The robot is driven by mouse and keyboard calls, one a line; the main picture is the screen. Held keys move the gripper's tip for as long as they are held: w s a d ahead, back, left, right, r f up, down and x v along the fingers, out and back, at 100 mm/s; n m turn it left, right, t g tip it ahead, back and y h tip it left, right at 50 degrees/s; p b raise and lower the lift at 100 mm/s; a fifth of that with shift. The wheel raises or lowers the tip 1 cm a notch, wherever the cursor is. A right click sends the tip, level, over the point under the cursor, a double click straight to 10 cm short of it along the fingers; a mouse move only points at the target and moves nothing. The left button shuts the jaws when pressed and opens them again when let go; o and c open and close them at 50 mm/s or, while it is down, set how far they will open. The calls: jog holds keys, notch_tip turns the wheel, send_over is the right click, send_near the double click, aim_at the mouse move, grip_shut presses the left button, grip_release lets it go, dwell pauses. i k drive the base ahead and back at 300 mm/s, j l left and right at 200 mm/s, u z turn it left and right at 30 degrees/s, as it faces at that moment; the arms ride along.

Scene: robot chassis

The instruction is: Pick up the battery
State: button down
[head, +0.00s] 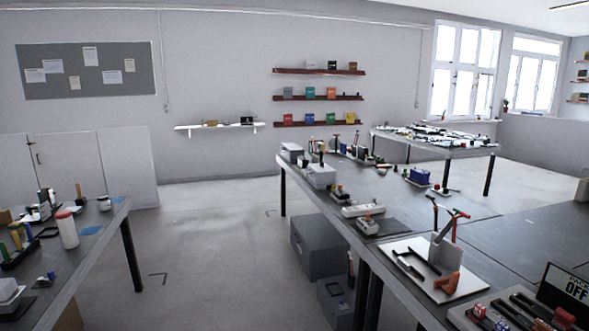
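I cannot single out a battery with certainty. A small blue block (420,175) sits in a pale tray toward the far end of the right workbench; it is too small to identify. A small blue and grey item (45,280) lies on the left table and is also unclear. My gripper is not in view.
The right workbench (470,240) carries several tools, boxes and a white board (405,275) with an orange item (448,285). The left table (95,245) holds a white bottle with a red cap (66,230). Grey boxes (318,247) stand below the workbench. Open floor (205,245) lies between the tables.

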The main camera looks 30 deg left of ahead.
aim_at(303, 162)
jog(key=u, duration=1.05)
